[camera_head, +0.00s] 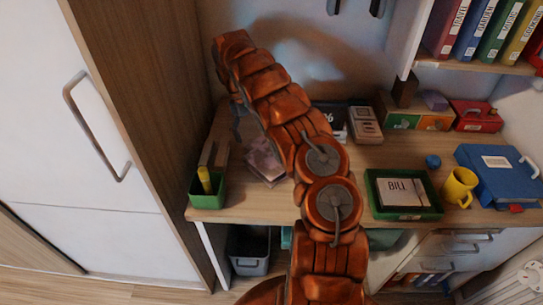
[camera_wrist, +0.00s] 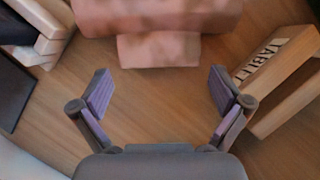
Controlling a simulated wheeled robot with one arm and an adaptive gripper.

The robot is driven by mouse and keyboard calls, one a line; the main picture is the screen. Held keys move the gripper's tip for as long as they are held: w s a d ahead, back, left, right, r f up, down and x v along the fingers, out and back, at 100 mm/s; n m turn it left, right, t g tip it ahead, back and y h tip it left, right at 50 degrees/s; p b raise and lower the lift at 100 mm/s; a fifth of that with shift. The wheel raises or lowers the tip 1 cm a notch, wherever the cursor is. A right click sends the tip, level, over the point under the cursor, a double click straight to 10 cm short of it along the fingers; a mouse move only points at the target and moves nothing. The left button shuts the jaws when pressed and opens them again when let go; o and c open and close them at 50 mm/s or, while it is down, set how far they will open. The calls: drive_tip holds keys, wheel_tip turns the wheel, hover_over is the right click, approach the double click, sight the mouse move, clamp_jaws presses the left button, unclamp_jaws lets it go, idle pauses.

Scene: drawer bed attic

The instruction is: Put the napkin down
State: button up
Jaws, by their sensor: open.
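My gripper (camera_wrist: 160,92) is open in the wrist view. Its two purple-padded fingers stand wide apart with only wooden desk surface between them. A pinkish, soft-looking piece, likely the napkin (camera_wrist: 158,49), lies on the desk just beyond the fingertips, apart from them; its top is cut off by the picture edge. In the head view a pale pink patterned item (camera_head: 264,163) lies on the desk left of my arm, partly covered by it; I cannot tell whether it is the same thing. My arm hides most of the gripper there.
A wooden block with letters (camera_wrist: 275,70) stands close to the right finger. The desk also holds a green pen box (camera_head: 207,190), a green tray (camera_head: 378,209) with a bill, a yellow mug (camera_head: 460,187) and a blue binder (camera_head: 497,174). A tall cabinet (camera_head: 150,100) borders the left.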

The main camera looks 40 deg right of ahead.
drive_tip(key=shift+x, duration=1.5)
drive_tip(key=c, duration=0.9)
drive_tip(key=shift+r, duration=0.15)
